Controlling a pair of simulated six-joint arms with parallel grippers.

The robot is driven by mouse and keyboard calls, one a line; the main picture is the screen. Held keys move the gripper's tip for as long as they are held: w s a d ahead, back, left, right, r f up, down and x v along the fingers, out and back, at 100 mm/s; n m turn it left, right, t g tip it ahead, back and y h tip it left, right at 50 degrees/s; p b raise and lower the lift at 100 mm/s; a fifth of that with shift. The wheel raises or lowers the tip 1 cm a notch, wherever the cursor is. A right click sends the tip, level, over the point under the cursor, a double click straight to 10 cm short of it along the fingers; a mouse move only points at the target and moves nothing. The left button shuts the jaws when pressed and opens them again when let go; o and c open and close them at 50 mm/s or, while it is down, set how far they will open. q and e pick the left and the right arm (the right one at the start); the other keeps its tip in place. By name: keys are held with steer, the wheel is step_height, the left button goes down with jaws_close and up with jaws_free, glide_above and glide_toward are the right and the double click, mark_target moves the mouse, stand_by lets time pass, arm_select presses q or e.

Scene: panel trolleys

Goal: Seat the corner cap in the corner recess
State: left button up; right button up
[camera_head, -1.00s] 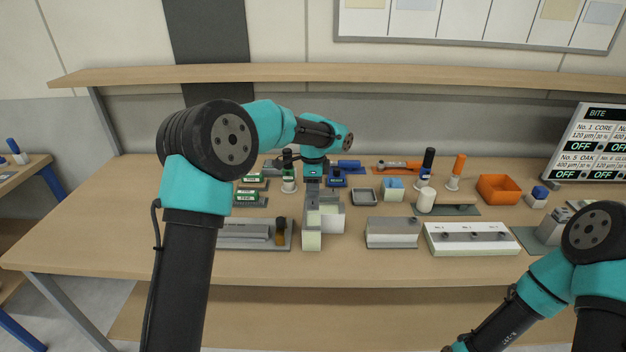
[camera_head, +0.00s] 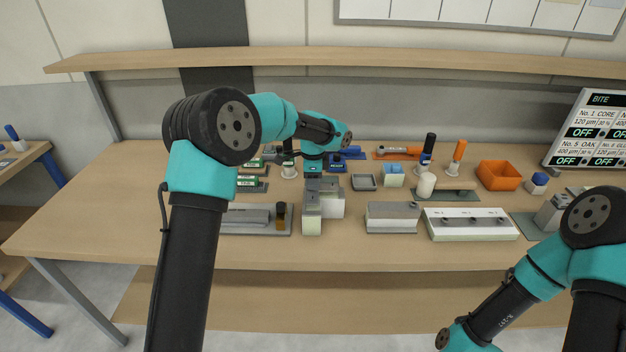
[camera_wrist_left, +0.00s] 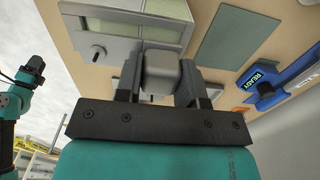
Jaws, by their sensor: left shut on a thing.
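My left gripper (camera_head: 312,184) points down over a pale block with a grey top (camera_head: 312,222) near the front middle of the table. In the left wrist view my left gripper (camera_wrist_left: 158,88) is shut on a small grey rounded block, seemingly the corner cap (camera_wrist_left: 160,72). Beyond the cap, close by, stands a pale housing with grey edges and a dark knob (camera_wrist_left: 130,30). The corner recess cannot be made out. Whether the cap touches the housing cannot be told. My right gripper is out of view; only its arm shows at the lower right.
A grey fixture (camera_head: 392,216) and a white panel with several knobs (camera_head: 470,224) stand right of the gripper. A long grey fixture (camera_head: 245,218) lies to its left. An orange bin (camera_head: 499,175) stands back right. The table's left side is bare.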

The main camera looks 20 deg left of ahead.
arm_select(q)
steer(key=shift+f, duration=1.3)
stand_by(0.5)
steer(key=o, duration=1.1)
steer(key=shift+r, duration=4.05)
